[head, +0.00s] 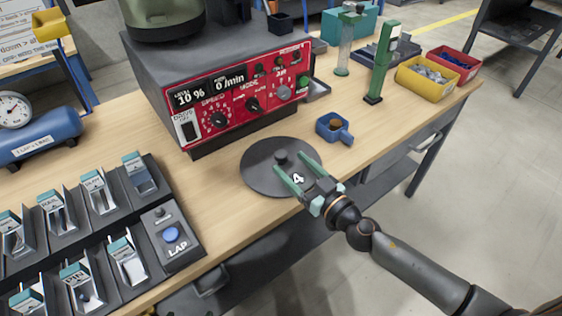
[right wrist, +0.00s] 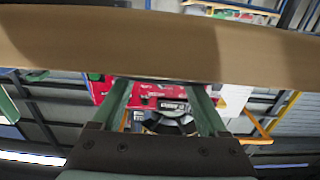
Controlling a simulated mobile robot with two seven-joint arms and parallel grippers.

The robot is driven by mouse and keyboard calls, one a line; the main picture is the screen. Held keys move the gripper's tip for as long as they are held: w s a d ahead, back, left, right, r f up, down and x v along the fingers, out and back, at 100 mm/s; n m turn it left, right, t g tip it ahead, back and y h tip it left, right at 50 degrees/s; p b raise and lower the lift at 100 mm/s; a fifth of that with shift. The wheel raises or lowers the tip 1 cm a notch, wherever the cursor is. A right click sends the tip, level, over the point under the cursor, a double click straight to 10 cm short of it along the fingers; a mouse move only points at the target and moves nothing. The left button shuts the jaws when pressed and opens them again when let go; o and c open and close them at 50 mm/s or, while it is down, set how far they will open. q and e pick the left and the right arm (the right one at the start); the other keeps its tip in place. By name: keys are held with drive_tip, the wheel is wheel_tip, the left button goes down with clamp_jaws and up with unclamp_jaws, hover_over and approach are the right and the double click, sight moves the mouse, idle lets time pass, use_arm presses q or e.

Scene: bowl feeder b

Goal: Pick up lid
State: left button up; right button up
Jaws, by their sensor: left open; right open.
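The lid, a dark grey round disc (head: 258,172) with a short upright knob (head: 281,157), lies flat on the wooden table near its front edge in the head view. My right gripper (head: 289,161) reaches over the lid from the front right. Its green fingers are open, with their tips close beside the knob; I cannot tell whether they touch it. The open fingers (right wrist: 165,92) also show in the right wrist view; the lid is not clearly recognisable there. My left gripper is not in view.
A feeder control box with a red panel (head: 245,95) stands behind the lid. A small blue scoop (head: 335,129) is to the right. A rack of labelled bins with a LAP button box (head: 171,236) is at left. Yellow (head: 427,80) and red (head: 455,66) bins stand far right.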

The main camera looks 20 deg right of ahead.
sight(285, 159)
drive_tip(key=shift+p+x, duration=0.5)
drive_tip(key=shift+x, duration=2.1)
drive_tip(key=shift+s, duration=0.1)
drive_tip(key=shift+c, duration=0.2)
clamp_jaws()
